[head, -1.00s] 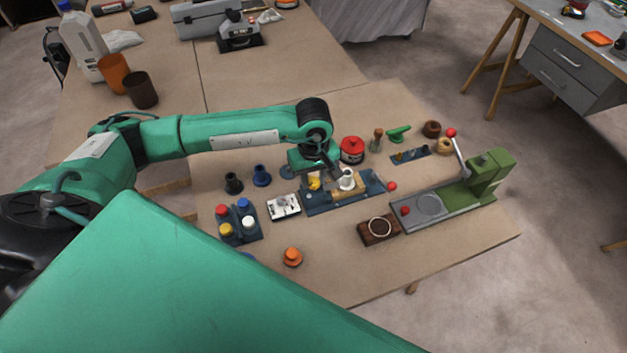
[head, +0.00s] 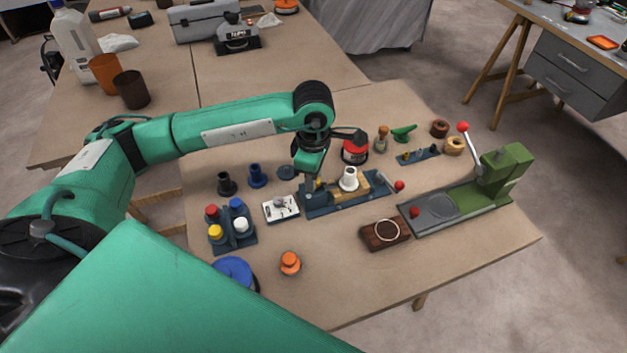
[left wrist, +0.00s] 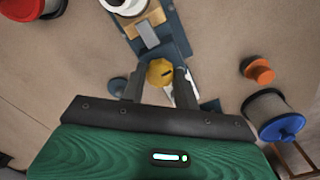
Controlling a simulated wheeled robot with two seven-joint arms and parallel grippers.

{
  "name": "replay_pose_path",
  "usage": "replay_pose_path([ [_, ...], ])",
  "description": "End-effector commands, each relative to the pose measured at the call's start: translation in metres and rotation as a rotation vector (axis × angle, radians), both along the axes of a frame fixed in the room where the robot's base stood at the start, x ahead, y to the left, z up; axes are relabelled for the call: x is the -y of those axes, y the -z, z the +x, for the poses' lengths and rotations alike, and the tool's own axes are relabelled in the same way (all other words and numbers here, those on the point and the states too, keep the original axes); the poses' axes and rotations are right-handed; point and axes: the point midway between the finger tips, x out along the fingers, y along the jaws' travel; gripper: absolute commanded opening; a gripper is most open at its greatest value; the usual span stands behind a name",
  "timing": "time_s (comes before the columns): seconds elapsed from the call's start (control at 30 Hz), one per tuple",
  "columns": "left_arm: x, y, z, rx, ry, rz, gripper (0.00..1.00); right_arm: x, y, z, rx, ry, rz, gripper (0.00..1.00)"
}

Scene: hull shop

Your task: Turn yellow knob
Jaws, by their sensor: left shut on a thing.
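The yellow knob (left wrist: 160,72) sits between the two dark fingers of my left gripper (left wrist: 158,82) in the left wrist view, at the near end of a dark blue fixture. My left gripper is shut on it. In the head view my left gripper (head: 308,186) points down at the left end of the blue fixture (head: 345,205), and its hand hides most of the knob. The fixture holds a wooden block (head: 377,186) and a white cylindrical part (head: 348,179). My right gripper is not in view.
Left of the fixture are a white gauge box (head: 280,208) and a rack (head: 233,240) with coloured caps. An orange knob (head: 290,263) stands in front. A red-topped canister (head: 355,149) is close behind the hand; a green press (head: 500,175) stands right.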

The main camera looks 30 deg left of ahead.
Motion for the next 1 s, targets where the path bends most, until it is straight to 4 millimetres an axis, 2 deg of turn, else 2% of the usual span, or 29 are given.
replay_pose_path([
  [0.03,0.0,0.003,0.001,0.003,-0.043,0.001,0.08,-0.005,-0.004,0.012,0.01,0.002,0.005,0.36],
  [0.1,0.0,0.002,0.001,0.003,-0.109,0.0,0.08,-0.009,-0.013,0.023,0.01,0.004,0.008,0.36],
  [0.4,0.0,0.002,0.001,0.002,-0.394,-0.001,0.08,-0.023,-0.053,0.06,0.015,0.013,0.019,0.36],
  [0.6,0.0,0.001,0.001,0.003,-0.584,-0.001,0.08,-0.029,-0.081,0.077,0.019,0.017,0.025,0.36],
  [1.0,0.0,0.0,0.001,0.003,-0.964,-0.002,0.08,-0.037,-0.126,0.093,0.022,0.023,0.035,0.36],
])
